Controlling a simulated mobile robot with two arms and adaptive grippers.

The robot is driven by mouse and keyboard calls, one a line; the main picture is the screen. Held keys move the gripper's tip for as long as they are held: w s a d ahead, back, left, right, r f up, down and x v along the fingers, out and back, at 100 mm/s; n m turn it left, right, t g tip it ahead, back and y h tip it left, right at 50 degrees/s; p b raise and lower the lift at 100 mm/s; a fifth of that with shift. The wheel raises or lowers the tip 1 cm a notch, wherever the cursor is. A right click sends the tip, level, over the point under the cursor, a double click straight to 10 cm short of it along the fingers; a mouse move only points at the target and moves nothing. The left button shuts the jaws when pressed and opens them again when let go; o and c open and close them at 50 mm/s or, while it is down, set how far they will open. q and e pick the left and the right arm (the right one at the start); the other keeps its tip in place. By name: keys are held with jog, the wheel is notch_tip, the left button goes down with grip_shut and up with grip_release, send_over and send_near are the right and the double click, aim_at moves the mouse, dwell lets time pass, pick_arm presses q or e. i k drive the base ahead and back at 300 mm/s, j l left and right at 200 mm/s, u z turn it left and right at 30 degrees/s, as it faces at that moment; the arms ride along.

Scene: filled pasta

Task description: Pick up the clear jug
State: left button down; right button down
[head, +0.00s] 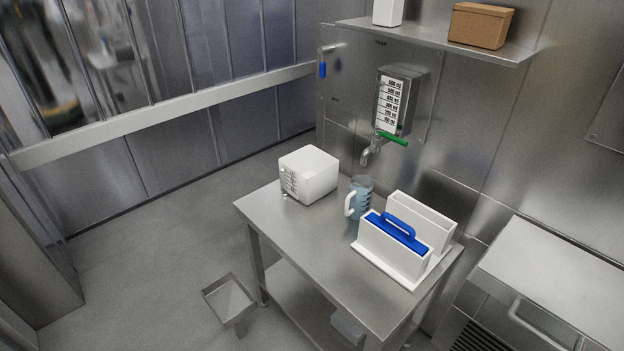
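The clear jug (362,197) is a bluish see-through vessel with a pale handle on its left side. It stands upright on the steel table (290,228), near the back edge by the wall. Its lower right part is close to, and may be partly covered by, a white holder. Neither of my grippers shows in the head view.
A white square container (309,173) stands left of the jug. A white holder (378,250) with a blue-handled piece (398,228) stands to its right. A tap (370,152) with a green lever (392,138) hangs above. The table's front left is clear.

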aim_at(358, 201)
jog(key=i+j+z, duration=0.1)
jog(key=i+j, duration=0.2)
jog(key=i+j+z, duration=0.15)
jog(key=j, duration=0.35)
jog(key=i+j+z, duration=0.1)
jog(key=i+j, duration=0.25)
jog(key=j, duration=0.1)
